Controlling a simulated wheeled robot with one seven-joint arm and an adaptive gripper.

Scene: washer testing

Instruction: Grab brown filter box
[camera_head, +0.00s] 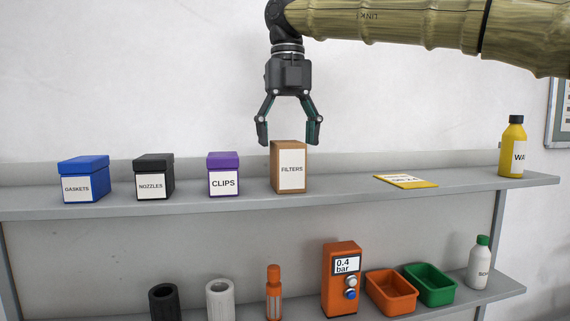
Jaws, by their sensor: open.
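The brown filter box (290,188) stands upright on the upper grey shelf. Its white label reads FILTERS and faces me. My gripper (290,139) points straight down over the box, with its fingers spread wide. One fingertip is on each side of the box's top, at about the height of its top edge. The left finger looks a little apart from the box. The right fingertip overlaps or sits close to the box's upper right corner, and I cannot tell whether it touches.
On the upper shelf (340,192), a purple CLIPS box (223,166), a black NOZZLES box (153,165) and a blue GASKETS box (84,166) stand left. A flat yellow card (406,182) and a yellow bottle (512,135) are right. Several items occupy the lower shelf.

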